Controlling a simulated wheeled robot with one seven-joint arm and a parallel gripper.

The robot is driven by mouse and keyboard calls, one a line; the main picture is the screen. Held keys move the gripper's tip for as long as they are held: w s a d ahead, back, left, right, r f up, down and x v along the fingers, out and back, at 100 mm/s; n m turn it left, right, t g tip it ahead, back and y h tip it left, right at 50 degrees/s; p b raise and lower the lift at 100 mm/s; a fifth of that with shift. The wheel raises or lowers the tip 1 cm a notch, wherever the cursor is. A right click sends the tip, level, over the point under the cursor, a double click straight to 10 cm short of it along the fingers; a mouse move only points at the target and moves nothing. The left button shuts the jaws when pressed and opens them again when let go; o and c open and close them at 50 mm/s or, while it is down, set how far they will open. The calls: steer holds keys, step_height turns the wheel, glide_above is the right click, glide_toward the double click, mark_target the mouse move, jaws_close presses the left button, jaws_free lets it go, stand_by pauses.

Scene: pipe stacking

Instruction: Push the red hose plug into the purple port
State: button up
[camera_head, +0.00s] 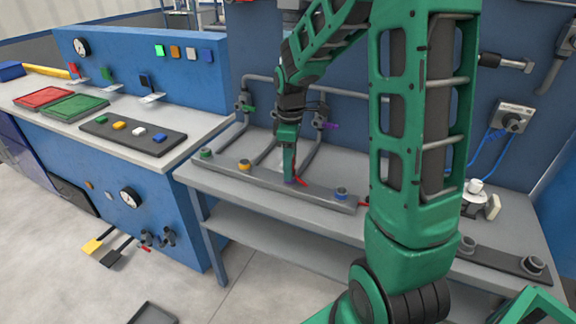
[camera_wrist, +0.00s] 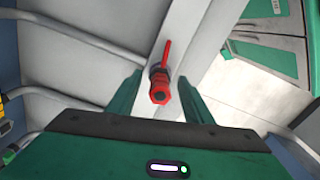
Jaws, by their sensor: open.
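My gripper (camera_head: 289,170) points down over the long grey bar (camera_head: 322,195) on the workbench. In the wrist view its two green fingers stand apart, one on each side of the red plug (camera_wrist: 160,90), with visible gaps. The plug has a hexagonal end facing the camera, a dark collar and a thin red piece running upward. In the head view a bit of red (camera_head: 300,181) shows beside the fingertips. A small purple patch, seemingly the purple port (camera_head: 289,181), shows under the fingertips, mostly hidden. I cannot tell how deep the plug sits in it.
Green (camera_head: 205,153), orange (camera_head: 245,165) and blue (camera_head: 341,194) ports sit along the same bar. Grey pipes with a green valve (camera_head: 245,107) and a purple valve (camera_head: 328,125) rise behind it. A white-topped fitting (camera_head: 475,187) stands at right. The lower shelf (camera_head: 265,235) is bare.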

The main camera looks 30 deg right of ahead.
step_height(320, 180, up, 10)
steer(key=shift+w+r, duration=0.1)
steer(key=shift+r, duration=0.1)
steer(key=s+d+f+m, duration=0.1)
steer(key=s+m, duration=0.7)
steer(key=s, duration=0.6)
steer(key=s+d+f+m, duration=0.2)
steer(key=s+m, duration=0.6)
steer(key=s, duration=0.6)
steer(key=shift+d, duration=0.15)
steer(key=shift+w+f, duration=0.2)
steer(key=shift+w, duration=0.4)
steer(key=shift+c, duration=0.3)
